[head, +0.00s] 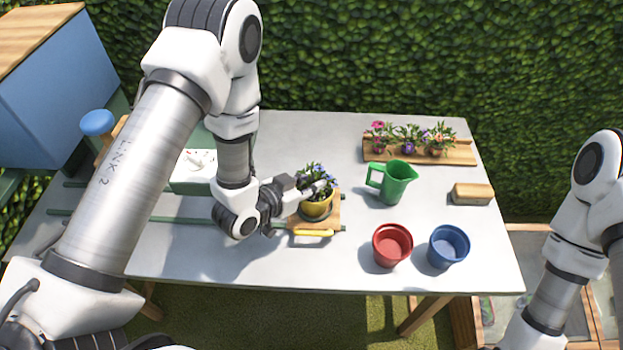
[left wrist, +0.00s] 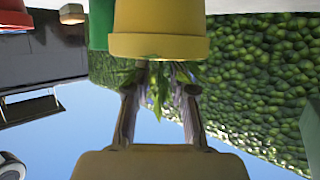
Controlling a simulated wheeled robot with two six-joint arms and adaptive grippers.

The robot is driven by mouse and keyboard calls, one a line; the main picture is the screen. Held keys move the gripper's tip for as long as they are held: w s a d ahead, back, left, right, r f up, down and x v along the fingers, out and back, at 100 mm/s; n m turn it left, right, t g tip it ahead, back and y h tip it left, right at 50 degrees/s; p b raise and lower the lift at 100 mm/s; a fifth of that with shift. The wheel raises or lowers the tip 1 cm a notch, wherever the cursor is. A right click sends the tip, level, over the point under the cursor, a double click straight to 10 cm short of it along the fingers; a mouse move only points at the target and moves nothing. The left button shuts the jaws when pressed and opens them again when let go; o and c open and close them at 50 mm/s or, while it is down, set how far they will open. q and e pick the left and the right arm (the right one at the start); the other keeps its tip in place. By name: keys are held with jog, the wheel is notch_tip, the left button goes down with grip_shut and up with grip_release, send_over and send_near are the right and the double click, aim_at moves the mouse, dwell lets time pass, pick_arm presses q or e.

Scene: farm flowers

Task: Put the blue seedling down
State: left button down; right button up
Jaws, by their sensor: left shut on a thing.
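The blue seedling (head: 318,170), with small blue flowers and green leaves, is at the yellow pot (head: 318,207) in the middle of the table. My left gripper (head: 309,187) reaches in from the left and is shut on the seedling just above the pot's rim. In the left wrist view, the green leaves (left wrist: 160,76) show between my two fingers (left wrist: 159,112), close to the rim of the yellow pot (left wrist: 158,46). The seedling's base is hidden, so I cannot tell how it sits in the pot. My right gripper is out of the picture.
The pot is at a small wooden board (head: 330,222). A green jug (head: 397,184), red pot (head: 392,246), blue pot (head: 448,247) and brush (head: 472,194) stand to the right. A wooden rack (head: 458,155) holds potted flowers behind. The table's front middle is clear.

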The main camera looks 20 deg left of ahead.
pick_arm(q)
jog(key=shift+s+r, duration=0.15)
jog(key=shift+s, duration=0.05)
jog(key=c, duration=1.4)
grip_release()
jog(key=shift+f, duration=0.2)
jog(key=o, duration=0.4)
jog(key=shift+w, duration=0.15)
